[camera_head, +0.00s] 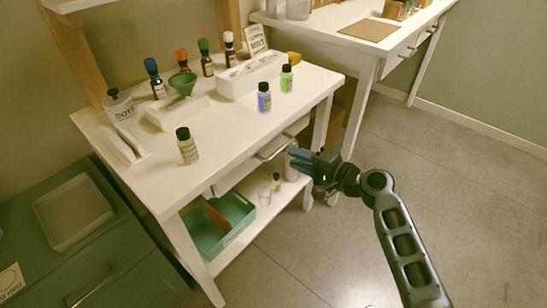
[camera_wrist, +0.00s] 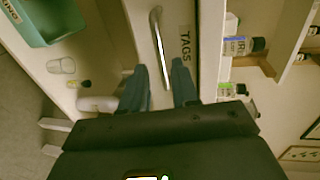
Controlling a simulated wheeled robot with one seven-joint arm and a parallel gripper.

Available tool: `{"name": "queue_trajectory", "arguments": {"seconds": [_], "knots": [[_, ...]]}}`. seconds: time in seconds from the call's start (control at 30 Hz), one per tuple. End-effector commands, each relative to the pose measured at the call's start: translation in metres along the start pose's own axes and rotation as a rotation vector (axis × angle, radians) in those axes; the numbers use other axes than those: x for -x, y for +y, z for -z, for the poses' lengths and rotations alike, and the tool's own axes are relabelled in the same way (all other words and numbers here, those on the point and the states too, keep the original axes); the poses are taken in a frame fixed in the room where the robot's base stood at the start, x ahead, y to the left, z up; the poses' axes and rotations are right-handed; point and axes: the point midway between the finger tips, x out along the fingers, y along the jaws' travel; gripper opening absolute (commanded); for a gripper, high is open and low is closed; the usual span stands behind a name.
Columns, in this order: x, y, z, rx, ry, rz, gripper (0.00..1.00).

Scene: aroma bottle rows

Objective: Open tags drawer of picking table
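The white picking table (camera_head: 215,118) stands left of centre in the head view. Its tags drawer (camera_head: 246,170) is under the top and looks shut. The drawer's metal bar handle (camera_head: 272,150) shows on the front. In the wrist view the handle (camera_wrist: 158,45) runs up and down beside the label TAGS (camera_wrist: 186,45) on the drawer front. My gripper (camera_head: 292,160) is near the handle's right end. In the wrist view its two dark fingers are apart (camera_wrist: 158,68), one on each side of the handle's near end. Contact with the handle is not clear.
Bottles, a green funnel (camera_head: 183,83) and a white box (camera_head: 250,75) stand on the tabletop. A teal bin (camera_head: 235,210) and a glass (camera_head: 264,196) are on the lower shelf. A second table (camera_head: 350,45) is behind right. The floor at right is clear.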

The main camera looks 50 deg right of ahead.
Motion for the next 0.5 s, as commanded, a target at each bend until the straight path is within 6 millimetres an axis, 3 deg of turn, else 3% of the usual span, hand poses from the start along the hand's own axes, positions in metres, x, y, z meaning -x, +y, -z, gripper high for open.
{"name": "queue_trajectory", "arguments": {"seconds": [0.3, 0.5], "knots": [[-0.048, -0.001, -0.001, 0.002, 0.000, 0.000, 0.30], [-0.067, 0.000, -0.001, 0.003, 0.000, -0.001, 0.30]]}}
